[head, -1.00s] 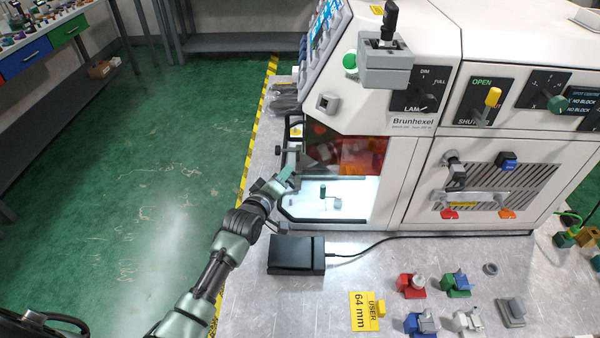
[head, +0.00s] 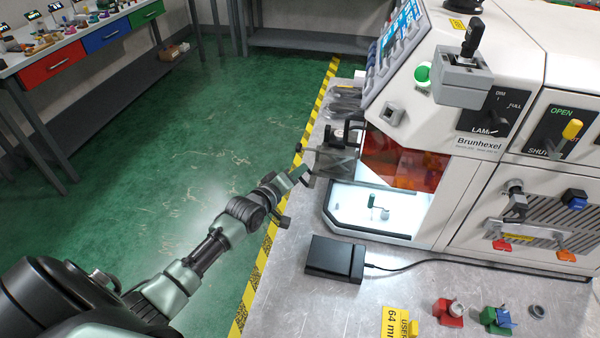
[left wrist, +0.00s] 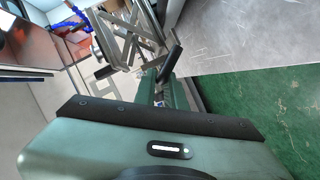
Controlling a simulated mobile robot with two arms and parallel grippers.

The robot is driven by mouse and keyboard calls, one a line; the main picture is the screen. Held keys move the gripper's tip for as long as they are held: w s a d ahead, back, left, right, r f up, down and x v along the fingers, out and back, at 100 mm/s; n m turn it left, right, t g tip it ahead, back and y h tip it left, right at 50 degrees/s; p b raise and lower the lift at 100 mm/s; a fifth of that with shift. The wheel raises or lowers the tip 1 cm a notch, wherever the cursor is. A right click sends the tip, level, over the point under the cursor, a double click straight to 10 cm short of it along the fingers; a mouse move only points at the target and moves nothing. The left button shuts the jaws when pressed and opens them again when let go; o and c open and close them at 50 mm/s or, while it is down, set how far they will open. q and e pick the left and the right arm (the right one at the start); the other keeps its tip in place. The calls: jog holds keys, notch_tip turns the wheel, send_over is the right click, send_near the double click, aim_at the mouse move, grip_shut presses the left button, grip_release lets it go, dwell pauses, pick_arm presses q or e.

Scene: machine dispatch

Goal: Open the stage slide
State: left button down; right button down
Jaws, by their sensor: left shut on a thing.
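My left gripper (head: 303,174) is at the left side of the Brunhexel machine. It is shut on what looks like the dark handle of the stage slide. The slide shows as a grey plate with dark fittings (head: 336,163), standing out to the left of the lit chamber (head: 375,205). In the left wrist view, the dark handle (left wrist: 171,63) is at the green fingers (left wrist: 168,92), with the slide's metal frame (left wrist: 130,35) beyond it. The exact grip is partly hidden. My right gripper is not in view.
A black box (head: 335,258) with a cable lies on the bench in front of the chamber. Coloured fixtures (head: 448,312) stand at the front right. Yellow-black tape (head: 262,262) marks the bench's left edge. Green floor (head: 190,130) lies open to the left.

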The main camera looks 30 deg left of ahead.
pick_arm(q)
jog(key=c, duration=1.5)
grip_release()
jog(key=shift+f, duration=0.1)
jog(key=v, duration=0.7)
jog(key=shift+s, duration=0.4)
